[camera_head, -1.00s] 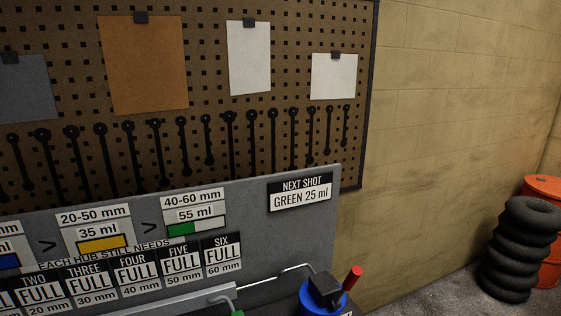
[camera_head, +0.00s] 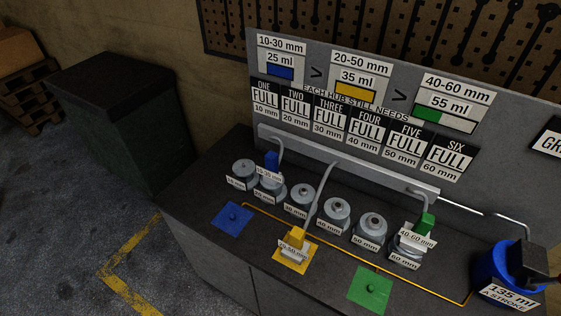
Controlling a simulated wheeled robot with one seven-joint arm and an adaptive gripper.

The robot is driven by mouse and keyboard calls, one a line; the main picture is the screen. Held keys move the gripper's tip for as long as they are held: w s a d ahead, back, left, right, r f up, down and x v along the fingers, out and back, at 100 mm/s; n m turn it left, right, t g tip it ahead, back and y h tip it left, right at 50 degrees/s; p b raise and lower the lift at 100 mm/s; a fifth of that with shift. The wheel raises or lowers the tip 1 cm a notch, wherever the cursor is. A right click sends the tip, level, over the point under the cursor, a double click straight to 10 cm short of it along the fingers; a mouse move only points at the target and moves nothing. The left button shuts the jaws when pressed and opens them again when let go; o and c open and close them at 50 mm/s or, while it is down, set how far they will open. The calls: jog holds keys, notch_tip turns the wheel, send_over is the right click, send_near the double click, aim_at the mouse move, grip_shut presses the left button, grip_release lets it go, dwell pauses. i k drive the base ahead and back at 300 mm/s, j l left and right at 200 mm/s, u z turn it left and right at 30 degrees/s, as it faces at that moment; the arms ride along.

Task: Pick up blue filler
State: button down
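The blue filler (camera_head: 271,161) is a small upright blue block with a white label reading about 10-30 mm and a grey hose at its top. It stands at the second grey hub from the left, labelled 20 mm (camera_head: 272,189); it looks seated on the hub, though the label hides the contact. The blue square pad (camera_head: 233,216) in front of it is empty except for a small knob. My gripper is not in view.
The yellow filler (camera_head: 297,236) stands on its yellow pad. The green filler (camera_head: 427,221) is on the 60 mm hub; the green pad (camera_head: 370,289) is bare. A blue pump (camera_head: 493,268) stands at the right. A sign board (camera_head: 318,62) backs the bench. A dark cabinet (camera_head: 130,120) is at left.

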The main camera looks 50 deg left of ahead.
aim_at(271, 174)
jog(key=u, duration=2.1)
jog(key=i+j, duration=0.15)
jog(key=j, duration=0.2)
jog(key=i+j, duration=0.1)
jog(key=j, duration=0.25)
jog(key=i+j+z, duration=0.1)
jog(key=j, duration=0.25)
jog(key=i+j, duration=0.15)
jog(key=j, duration=0.25)
jog(key=i+l+z, duration=0.1)
jog(key=z, duration=1.7)
jog(key=i+j+z, duration=0.1)
jog(key=i+j, duration=0.15)
jog(key=i, duration=0.1)
